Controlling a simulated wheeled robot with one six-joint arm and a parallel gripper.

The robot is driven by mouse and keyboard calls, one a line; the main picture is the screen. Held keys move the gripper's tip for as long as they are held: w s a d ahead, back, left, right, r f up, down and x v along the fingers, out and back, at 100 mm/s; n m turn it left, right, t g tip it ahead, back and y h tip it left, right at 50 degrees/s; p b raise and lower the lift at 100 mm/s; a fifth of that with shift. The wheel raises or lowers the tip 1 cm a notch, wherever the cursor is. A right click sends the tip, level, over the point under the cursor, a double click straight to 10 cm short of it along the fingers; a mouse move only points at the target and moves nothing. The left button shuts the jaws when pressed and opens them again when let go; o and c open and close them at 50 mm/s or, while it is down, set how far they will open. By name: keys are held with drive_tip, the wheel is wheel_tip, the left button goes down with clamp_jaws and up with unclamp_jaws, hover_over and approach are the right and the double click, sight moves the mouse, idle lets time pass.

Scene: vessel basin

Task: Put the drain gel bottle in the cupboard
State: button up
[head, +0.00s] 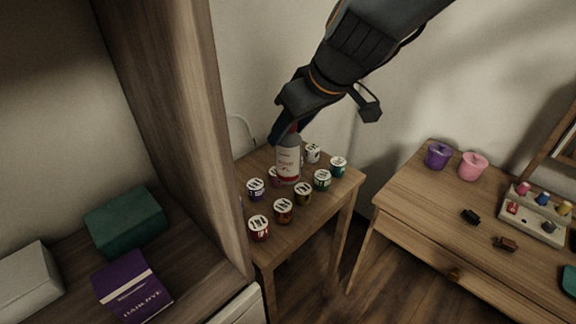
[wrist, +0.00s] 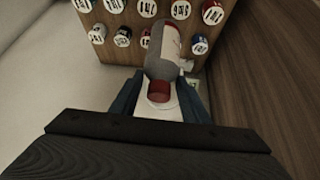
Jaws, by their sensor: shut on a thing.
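The bottle (head: 288,160), grey-white with a pale label and red lettering, hangs upright from my gripper (head: 285,130). My gripper is shut on its red neck or cap, seen between the fingers (wrist: 158,93) in the wrist view, where the grey bottle body (wrist: 162,45) extends beyond them. The bottle is above or in front of the small table; its gap to the tabletop cannot be told. A tall open wooden unit, seemingly the cupboard (head: 185,110), stands at the left, with its side panel between its inside and the small table.
The small table (head: 330,195) holds several lidded pots around the bottle. Inside the unit lie a green box (head: 126,222), a purple hair dye box (head: 133,288) and a pale box (head: 28,280). A desk (head: 410,195) with cups and a tray stands at the right.

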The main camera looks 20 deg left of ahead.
drive_tip(key=w+a, duration=0.7)
drive_tip(key=w+a+f+p, duration=0.1)
drive_tip(key=w+a, duration=0.2)
drive_tip(key=a, duration=0.1)
drive_tip(key=shift+w, duration=0.35)
clamp_jaws()
wheel_tip(320, 180, down, 10)
drive_tip(key=shift+w+a, duration=0.15)
drive_tip(key=shift+a, duration=0.05)
drive_tip(key=shift+f, duration=0.2)
drive_tip(key=o, duration=1.5)
unclamp_jaws()
drive_tip(key=shift+r, duration=0.15)
drive_tip(key=b+v, duration=0.1)
drive_tip(key=v, duration=1.1)
drive_tip(key=shift+r+b, duration=0.1)
drive_tip(key=shift+b, duration=0.2)
